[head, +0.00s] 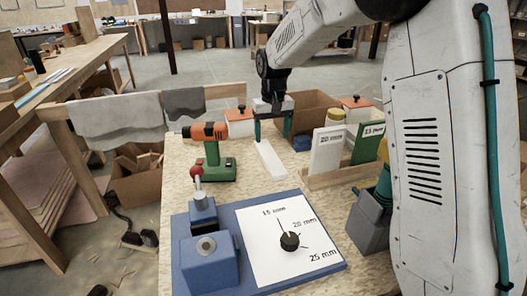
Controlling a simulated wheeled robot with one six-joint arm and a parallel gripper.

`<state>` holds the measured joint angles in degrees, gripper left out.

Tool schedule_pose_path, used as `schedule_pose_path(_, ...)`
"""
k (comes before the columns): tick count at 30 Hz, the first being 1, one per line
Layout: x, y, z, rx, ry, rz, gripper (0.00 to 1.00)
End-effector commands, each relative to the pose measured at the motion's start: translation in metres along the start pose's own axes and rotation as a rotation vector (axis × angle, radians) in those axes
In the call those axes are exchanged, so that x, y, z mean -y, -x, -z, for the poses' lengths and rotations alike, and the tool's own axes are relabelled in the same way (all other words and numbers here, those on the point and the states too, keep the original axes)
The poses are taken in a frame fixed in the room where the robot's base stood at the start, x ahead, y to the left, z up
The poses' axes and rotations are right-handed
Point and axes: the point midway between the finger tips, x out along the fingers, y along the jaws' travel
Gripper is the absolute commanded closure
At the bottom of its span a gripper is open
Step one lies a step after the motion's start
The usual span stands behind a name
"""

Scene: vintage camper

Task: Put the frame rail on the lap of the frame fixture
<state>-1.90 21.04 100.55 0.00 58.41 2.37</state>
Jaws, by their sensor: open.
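A pale, flat bar (270,158), which looks like the frame rail, lies on the speckled worktop, pointing away from me. My gripper (272,133) points down over the bar's far end, its teal fingers spread to either side. I cannot tell whether the fingers touch it. Nothing in view is plainly the frame fixture. A blue base (221,246) at the front carries blue blocks, a red-knobbed lever and a white plate (278,262) with a black dial marked 15, 20 and 25 mm. I cannot make out a lap.
An orange and green drill (214,158) stands left of the bar. A wooden rack (326,178) with white and green cards stands to its right. Behind are a cardboard box (309,106) and red-lidded containers (239,122). Bare worktop lies between the bar and the blue base.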

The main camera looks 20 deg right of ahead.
Motion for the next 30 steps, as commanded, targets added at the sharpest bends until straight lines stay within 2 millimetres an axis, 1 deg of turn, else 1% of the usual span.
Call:
schedule_pose_path(2,0.001,-0.001,0.0,0.0,0.002,0.0,0.29)
schedule_pose_path(5,0.004,-0.009,0.0,0.001,0.005,0.0,0.29)
schedule_pose_path(11,0.01,-0.032,-0.001,0.002,0.012,0.0,0.29)
schedule_pose_path(19,0.013,-0.071,-0.001,0.003,0.011,0.0,0.29)
schedule_pose_path(23,0.012,-0.078,0.0,0.0,0.01,0.0,0.29)
schedule_pose_path(29,0.011,-0.078,0.0,0.0,0.009,0.0,0.29)
schedule_pose_path(30,0.011,-0.078,0.0,0.0,0.009,0.0,0.37)
